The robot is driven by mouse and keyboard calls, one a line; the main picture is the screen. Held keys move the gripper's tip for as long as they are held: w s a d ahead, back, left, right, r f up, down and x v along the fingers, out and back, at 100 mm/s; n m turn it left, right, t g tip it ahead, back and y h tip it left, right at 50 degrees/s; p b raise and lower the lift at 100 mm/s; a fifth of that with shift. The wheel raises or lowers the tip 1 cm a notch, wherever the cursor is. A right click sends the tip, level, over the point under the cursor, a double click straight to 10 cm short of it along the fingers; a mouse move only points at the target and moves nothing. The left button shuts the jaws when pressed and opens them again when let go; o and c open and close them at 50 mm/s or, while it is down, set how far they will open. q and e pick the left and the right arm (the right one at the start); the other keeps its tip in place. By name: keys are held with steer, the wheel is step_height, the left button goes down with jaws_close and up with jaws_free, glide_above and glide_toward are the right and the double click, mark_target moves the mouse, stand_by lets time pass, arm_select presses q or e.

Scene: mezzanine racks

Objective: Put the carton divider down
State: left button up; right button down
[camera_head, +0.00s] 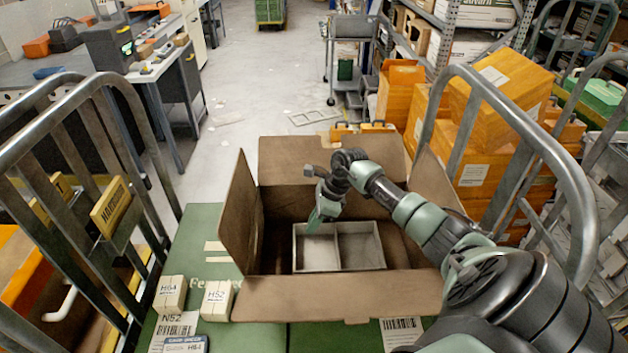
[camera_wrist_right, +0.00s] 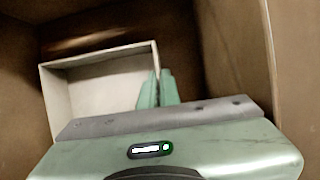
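The carton divider (camera_head: 338,248) is a pale grey open frame with one cross wall, making two compartments. It is inside an open brown cardboard carton (camera_head: 320,298), level and towards the front; I cannot tell whether it touches the floor. My right gripper (camera_head: 314,222) reaches down into the carton at the divider's left part. In the wrist view, the green fingertips of my right gripper (camera_wrist_right: 157,88) are close together, one on each side of a wall of the divider (camera_wrist_right: 98,54), pinching it. My left gripper is not in view.
The carton's flaps stand open around it. It stands on a green surface with two small labelled boxes (camera_head: 217,300) at left. Metal rails flank it on both sides. Orange cartons (camera_head: 492,92) are stacked at right, a workbench (camera_head: 150,70) is back left. The floor behind is mostly clear.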

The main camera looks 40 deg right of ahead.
steer(key=shift+f, duration=0.9)
steer(key=shift+w+d+f, duration=0.1)
steer(key=shift+w+d, duration=0.05)
steer(key=shift+w, duration=0.05)
steer(key=shift+s+f+b, duration=0.15)
steer(key=shift+b, duration=0.35)
steer(key=c, duration=1.6)
jaws_free()
steer(key=shift+f, duration=0.1)
steer(key=shift+c, duration=0.2)
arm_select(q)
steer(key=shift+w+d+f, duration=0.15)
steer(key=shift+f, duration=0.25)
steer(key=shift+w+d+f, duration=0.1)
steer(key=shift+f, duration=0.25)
